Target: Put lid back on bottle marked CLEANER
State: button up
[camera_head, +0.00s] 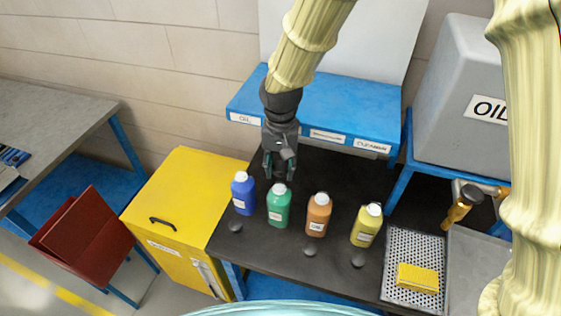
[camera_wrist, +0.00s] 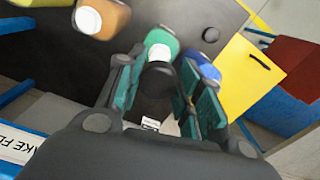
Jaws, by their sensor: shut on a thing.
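Four bottles with white necks and no lids stand in a row on the dark bench: blue (camera_head: 243,194), green (camera_head: 278,206), orange (camera_head: 318,215) and yellow (camera_head: 366,226). Their labels are too small to read, so I cannot tell which is marked CLEANER. My gripper (camera_head: 279,170) points down just behind and above the green bottle. In the wrist view it is shut on a dark round lid (camera_wrist: 157,79), with the green bottle (camera_wrist: 161,41) beyond it, apart. Dark lids lie before the blue (camera_head: 235,226), orange (camera_head: 310,249) and yellow (camera_head: 358,260) bottles.
A blue shelf (camera_head: 300,105) with labels overhangs the bench's back. A yellow cabinet (camera_head: 180,205) adjoins at left. A perforated tray (camera_head: 401,250) with a yellow sponge (camera_head: 417,278) lies right. A grey OIL tank (camera_head: 455,85) and brass tap (camera_head: 460,208) stand farther right.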

aim_at(279, 188)
jog(key=shift+w+a+f+b, duration=0.15)
jog(key=shift+f+b, duration=0.1)
jog(key=shift+f, duration=0.25)
jog(key=shift+w+d+f+b, duration=0.1)
jog(key=shift+f+b, duration=0.15)
jog(key=shift+f, duration=0.25)
jog(key=shift+s+f+b, duration=0.25)
jog(key=shift+f+b, duration=0.5)
jog(key=shift+f, duration=0.05)
jog(key=shift+w+a+f, duration=0.1)
jog(key=shift+w+f, duration=0.05)
jog(key=shift+f, duration=0.65)
jog(key=shift+f+b, duration=0.15)
jog(key=shift+b, duration=0.15)
jog(key=shift+s, duration=0.2)
jog(key=shift+f+p, duration=0.2)
jog(key=shift+p, duration=0.5)
dwell(0.6)
jog(key=o, duration=0.8)
jog(key=shift+c, duration=0.2)
